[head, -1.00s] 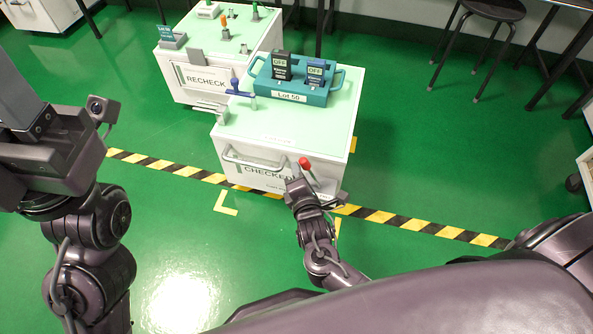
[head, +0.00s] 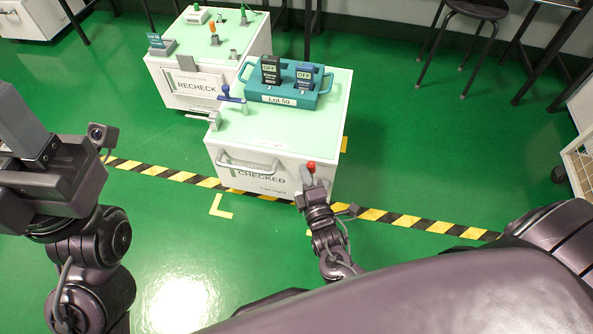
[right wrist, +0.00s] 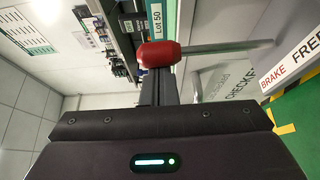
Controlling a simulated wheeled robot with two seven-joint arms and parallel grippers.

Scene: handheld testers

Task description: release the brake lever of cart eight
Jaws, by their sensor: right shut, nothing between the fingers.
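The cart marked CHECKED (head: 225,165) stands in front of me; its small label at the lower right is hard to read. Its brake lever has a red knob (head: 311,167) at the front right. My right gripper (head: 307,182) is shut and empty, with its fingertips right beside the knob. In the right wrist view the red knob (right wrist: 158,54) is at the closed fingertips (right wrist: 158,88), and the grey lever shaft (right wrist: 228,47) runs right toward BRAKE and FREE labels (right wrist: 290,65). Whether they touch is unclear. My left gripper (head: 30,140) is at the left, its fingers not clear.
A teal tray (head: 290,97) labelled Lot 50 with two testers reading OFF sits on the cart. A RECHECK cart (head: 165,88) stands behind left. A striped tape line (head: 380,215) crosses the green floor. A stool (head: 470,12) is at the back right.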

